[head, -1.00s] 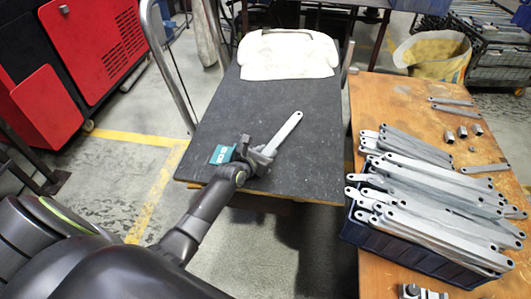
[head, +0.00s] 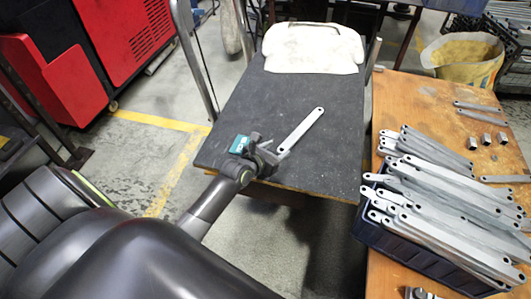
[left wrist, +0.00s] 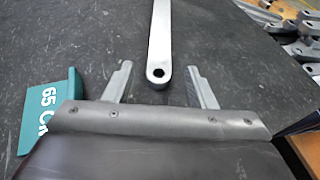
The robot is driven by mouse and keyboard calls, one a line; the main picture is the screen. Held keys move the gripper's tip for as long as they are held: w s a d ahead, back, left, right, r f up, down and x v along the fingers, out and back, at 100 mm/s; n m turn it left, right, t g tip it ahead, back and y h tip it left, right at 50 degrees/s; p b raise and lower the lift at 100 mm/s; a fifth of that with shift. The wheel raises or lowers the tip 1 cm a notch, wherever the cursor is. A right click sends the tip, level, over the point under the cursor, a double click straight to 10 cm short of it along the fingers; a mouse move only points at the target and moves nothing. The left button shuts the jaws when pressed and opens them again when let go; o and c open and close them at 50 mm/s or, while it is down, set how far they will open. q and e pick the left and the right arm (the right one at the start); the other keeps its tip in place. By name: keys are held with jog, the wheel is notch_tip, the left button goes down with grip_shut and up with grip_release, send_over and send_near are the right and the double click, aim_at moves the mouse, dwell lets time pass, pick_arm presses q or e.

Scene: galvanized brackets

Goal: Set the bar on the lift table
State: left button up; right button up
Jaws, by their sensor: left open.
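A flat grey metal bar (head: 304,127) with a hole at its end lies on the dark top of the lift table (head: 325,175), near its front edge. It points away from me, tilted to the right. My left gripper (head: 274,152) is low over the table at the bar's near end. In the left wrist view the gripper (left wrist: 160,80) is open, its two fingers apart on either side of the bar's rounded near end (left wrist: 159,70), with visible gaps on both sides. The bar's far end runs out of that view.
A teal lettered plate (left wrist: 48,110) stands just left of the gripper. A white cloth-like pad (head: 313,50) covers the table's back. At right, a wooden bench (head: 395,100) carries a blue bin (head: 405,243) heaped with similar bars.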

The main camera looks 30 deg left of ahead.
pick_arm(q)
jog(key=p+v, duration=0.1)
jog(key=v, duration=0.5)
jog(key=shift+s+r, duration=0.15)
jog(key=shift+s, duration=0.2)
pick_arm(e)
jog(key=shift+s+a+r, duration=0.15)
jog(key=shift+s+r, duration=0.3)
jog(key=shift+r, duration=0.2)
jog(key=shift+d, duration=0.2)
